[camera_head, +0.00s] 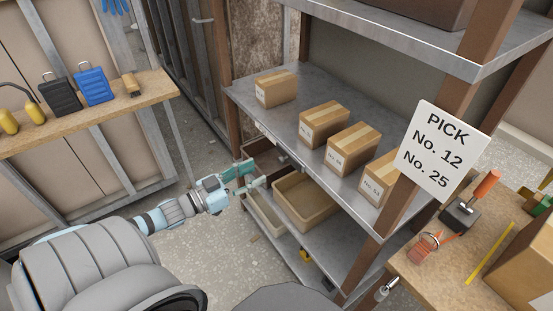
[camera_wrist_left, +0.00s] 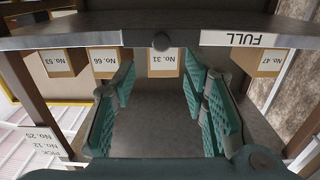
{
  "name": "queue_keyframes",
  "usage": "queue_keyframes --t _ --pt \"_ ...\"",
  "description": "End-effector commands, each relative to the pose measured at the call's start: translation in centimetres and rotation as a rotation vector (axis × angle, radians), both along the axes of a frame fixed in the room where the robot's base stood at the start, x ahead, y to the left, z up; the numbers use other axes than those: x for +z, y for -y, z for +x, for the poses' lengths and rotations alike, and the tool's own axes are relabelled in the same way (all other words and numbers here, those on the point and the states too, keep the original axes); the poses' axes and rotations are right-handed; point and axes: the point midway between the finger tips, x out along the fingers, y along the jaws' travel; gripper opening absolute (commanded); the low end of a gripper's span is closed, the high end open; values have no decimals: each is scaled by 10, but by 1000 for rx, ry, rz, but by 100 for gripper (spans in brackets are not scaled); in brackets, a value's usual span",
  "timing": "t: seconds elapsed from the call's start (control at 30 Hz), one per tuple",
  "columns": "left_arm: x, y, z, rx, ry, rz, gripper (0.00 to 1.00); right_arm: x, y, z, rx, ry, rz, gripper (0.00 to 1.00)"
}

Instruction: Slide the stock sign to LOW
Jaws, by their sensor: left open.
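The stock sign is on the front edge of the metal shelf. No LOW word shows. In the head view the small white label (camera_head: 264,130) is on the shelf's front edge. My left gripper (camera_head: 252,174) has teal fingers and is open and empty, in front of and below that edge. In the left wrist view the knob lies between the open fingers (camera_wrist_left: 160,85), apart from them. My right gripper is not in view.
Several cardboard boxes (camera_head: 324,124) stand on the shelf board (camera_head: 310,82). Below are a tan bin (camera_head: 303,202) and other bins. A brown post and a PICK card (camera_head: 441,150) stand at right. A workbench (camera_head: 430,275) is at lower right, another (camera_head: 60,135) at left.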

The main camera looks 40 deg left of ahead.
Motion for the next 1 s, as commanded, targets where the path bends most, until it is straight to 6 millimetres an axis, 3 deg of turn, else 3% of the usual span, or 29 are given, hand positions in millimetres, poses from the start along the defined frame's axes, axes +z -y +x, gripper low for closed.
queue_keyframes --t 0.03,0.17,0.3,0.7,0.93,1.0 --pt "-7 5 15 -1 7 0 40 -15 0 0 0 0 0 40" --pt "-7 15 51 1 6 0 40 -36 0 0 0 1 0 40" --pt "-3 21 72 3 2 1 40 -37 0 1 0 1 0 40" --pt "-2 24 82 4 -3 1 40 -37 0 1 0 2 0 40" --pt "-2 24 82 4 -3 1 4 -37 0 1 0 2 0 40" --pt "-2 24 82 4 -3 1 0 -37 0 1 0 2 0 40"
